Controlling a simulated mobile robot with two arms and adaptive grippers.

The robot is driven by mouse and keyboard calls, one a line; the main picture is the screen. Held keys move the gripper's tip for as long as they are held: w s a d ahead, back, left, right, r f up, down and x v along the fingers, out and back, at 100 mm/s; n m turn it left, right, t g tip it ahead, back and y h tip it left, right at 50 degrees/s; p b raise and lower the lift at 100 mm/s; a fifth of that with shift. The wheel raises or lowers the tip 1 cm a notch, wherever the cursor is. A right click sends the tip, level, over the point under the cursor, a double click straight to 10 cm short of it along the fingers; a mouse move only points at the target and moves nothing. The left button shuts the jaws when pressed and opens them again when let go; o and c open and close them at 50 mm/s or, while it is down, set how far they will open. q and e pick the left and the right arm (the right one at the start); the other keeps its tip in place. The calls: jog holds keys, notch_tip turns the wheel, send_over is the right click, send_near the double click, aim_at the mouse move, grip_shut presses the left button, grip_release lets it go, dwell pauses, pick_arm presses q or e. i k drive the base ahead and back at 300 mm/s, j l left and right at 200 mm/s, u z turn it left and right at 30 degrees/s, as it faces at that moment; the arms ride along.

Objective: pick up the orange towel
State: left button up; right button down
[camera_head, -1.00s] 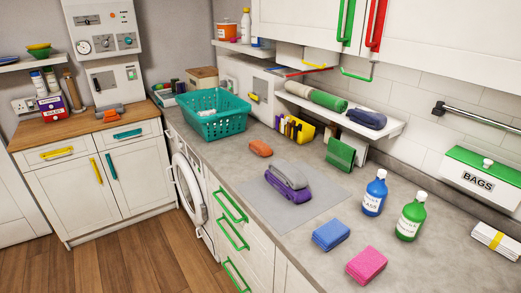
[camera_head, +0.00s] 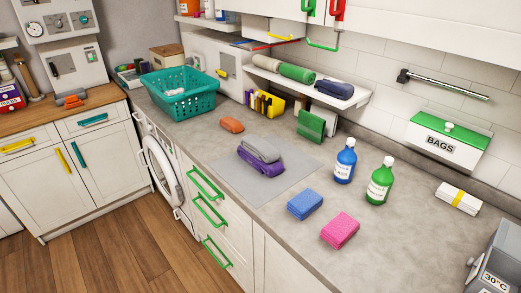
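A small orange folded cloth or towel (camera_head: 231,125) lies on the grey counter, behind the grey mat and in front of the teal basket. A second orange item (camera_head: 71,100) sits with something grey on the wooden counter at the left; it is too small to tell if it is cloth. Neither of my grippers shows in the view.
The teal basket (camera_head: 182,105), blue bottle (camera_head: 345,161), green bottle (camera_head: 380,182), blue cloth (camera_head: 304,204) and pink cloth (camera_head: 340,230) share the counter. Green drawer handles (camera_head: 209,211) project from its front.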

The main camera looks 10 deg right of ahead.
aim_at(231, 125)
jog(key=i+j, duration=0.1)
jog(key=j, duration=0.25)
jog(key=i+j, duration=0.1)
jog(key=j, duration=0.3)
jog(key=i+j, duration=0.15)
jog(key=j, duration=0.2)
jog(key=i+j+z, duration=0.1)
jog(key=j, duration=0.25)
jog(key=i+j, duration=0.1)
jog(key=j, duration=0.25)
